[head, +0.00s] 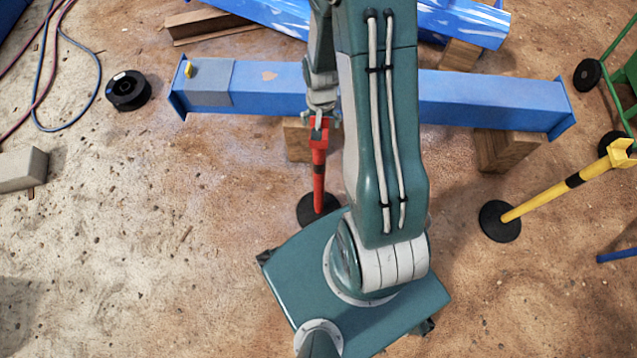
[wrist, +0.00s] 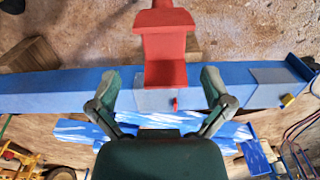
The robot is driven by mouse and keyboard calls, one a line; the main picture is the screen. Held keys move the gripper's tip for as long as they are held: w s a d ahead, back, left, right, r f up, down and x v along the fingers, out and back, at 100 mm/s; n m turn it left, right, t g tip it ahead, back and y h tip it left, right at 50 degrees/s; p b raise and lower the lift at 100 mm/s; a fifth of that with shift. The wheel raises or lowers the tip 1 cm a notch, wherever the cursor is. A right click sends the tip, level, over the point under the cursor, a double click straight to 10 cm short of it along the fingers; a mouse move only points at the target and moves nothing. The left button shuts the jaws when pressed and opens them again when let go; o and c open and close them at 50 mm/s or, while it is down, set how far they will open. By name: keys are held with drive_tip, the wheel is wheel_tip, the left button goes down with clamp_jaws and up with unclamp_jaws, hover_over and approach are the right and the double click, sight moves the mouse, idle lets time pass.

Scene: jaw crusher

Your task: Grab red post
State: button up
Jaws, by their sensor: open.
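The red post (head: 319,165) stands upright on a round black base (head: 318,208), just left of my arm in the head view. Its red top bracket also shows at the top middle of the wrist view (wrist: 165,48). My gripper (head: 322,112) is above the post's top, and in the head view the two overlap. In the wrist view my gripper (wrist: 159,88) has its two fingers spread apart, one on each side of the lower end of the red bracket. The gripper is open and holds nothing. I cannot tell whether a finger touches the post.
A long blue beam (head: 480,100) on wooden blocks (head: 508,150) lies behind the post. A yellow post (head: 545,200) on a black base stands to the right. A black spool (head: 128,90) and hoses (head: 75,95) lie at left.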

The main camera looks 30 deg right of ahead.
drive_tip(key=shift+f, duration=0.9)
drive_tip(key=shift+w+a+f, duration=0.1)
drive_tip(key=shift+a+f, duration=0.2)
drive_tip(key=shift+f, duration=0.25)
wheel_tip(320, 180, down, 3)
drive_tip(key=shift+w+f, duration=0.15)
drive_tip(key=shift+f, duration=0.05)
drive_tip(key=shift+d+f, duration=0.3)
drive_tip(key=shift+f, duration=0.15)
drive_tip(key=shift+a, duration=0.15)
drive_tip(key=c, duration=1.3)
